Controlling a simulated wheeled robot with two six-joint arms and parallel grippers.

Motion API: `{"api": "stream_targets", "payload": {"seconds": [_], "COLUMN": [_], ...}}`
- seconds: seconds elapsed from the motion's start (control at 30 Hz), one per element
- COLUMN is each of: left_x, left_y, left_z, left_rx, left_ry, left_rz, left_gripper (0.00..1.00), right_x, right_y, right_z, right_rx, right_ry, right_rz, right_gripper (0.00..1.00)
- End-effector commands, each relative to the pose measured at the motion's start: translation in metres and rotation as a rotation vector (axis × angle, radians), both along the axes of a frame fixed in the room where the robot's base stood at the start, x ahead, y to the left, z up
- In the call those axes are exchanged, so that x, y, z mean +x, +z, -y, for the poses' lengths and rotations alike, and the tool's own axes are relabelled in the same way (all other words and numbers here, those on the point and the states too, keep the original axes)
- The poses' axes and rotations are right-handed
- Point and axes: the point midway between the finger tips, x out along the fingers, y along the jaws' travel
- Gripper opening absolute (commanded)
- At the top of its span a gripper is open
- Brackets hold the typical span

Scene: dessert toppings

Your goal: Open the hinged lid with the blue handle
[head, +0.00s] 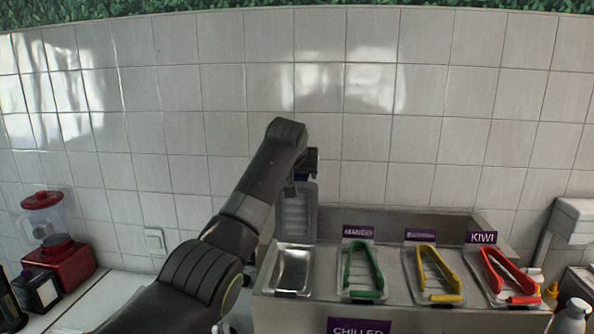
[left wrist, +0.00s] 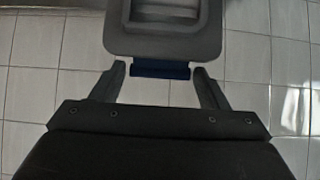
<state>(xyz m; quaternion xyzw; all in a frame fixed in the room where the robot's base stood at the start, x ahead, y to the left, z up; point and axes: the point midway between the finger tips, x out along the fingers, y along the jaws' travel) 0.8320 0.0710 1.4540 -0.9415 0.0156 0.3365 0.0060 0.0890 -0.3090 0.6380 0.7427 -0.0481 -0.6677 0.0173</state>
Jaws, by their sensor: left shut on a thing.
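The hinged lid (head: 299,217) stands upright at the back of the leftmost chiller compartment (head: 291,270), which is uncovered and looks empty. In the left wrist view the grey lid (left wrist: 161,40) has its blue handle (left wrist: 160,71) at its edge, between my fingertips. My left gripper (head: 306,166) is at the top of the raised lid, shut on the blue handle. It also shows in the left wrist view (left wrist: 160,78), with one finger at each end of the handle. My right gripper is not in view.
A red blender (head: 58,254) stands at far left and a white bottle (head: 572,317) at lower right. A tiled wall rises behind the chiller.

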Motion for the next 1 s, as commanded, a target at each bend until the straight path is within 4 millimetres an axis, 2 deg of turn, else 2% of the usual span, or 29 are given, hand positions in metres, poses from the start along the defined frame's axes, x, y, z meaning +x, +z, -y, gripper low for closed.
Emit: {"api": "stream_targets", "payload": {"seconds": [0.03, 0.37, 0.4, 0.53, 0.83, 1.0], "left_x": [0.0003, 0.0000, 0.0000, -0.0002, -0.0006, -0.0070], "left_y": [0.0073, 0.0071, 0.0071, 0.0050, 0.0018, 0.0055], "left_z": [-0.0003, 0.0001, 0.0002, 0.0002, 0.0003, 0.0003], "left_rx": [0.000, 0.000, 0.000, 0.000, -0.001, -0.001], "left_ry": [-0.001, -0.001, -0.001, -0.001, -0.001, -0.002], "left_rz": [0.012, 0.010, 0.009, 0.005, 0.000, 0.002], "left_gripper": [0.27, 0.27, 0.71, 0.88, 0.89, 0.89], "right_x": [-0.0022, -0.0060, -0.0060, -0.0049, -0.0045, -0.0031], "right_y": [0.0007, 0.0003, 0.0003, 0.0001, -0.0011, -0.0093], "right_z": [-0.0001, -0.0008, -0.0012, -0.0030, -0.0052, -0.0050], "right_rx": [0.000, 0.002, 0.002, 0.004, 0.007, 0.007], "right_ry": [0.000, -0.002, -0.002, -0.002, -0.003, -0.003], "right_rz": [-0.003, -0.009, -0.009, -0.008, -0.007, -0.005], "right_gripper": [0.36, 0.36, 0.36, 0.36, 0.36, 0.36]}}
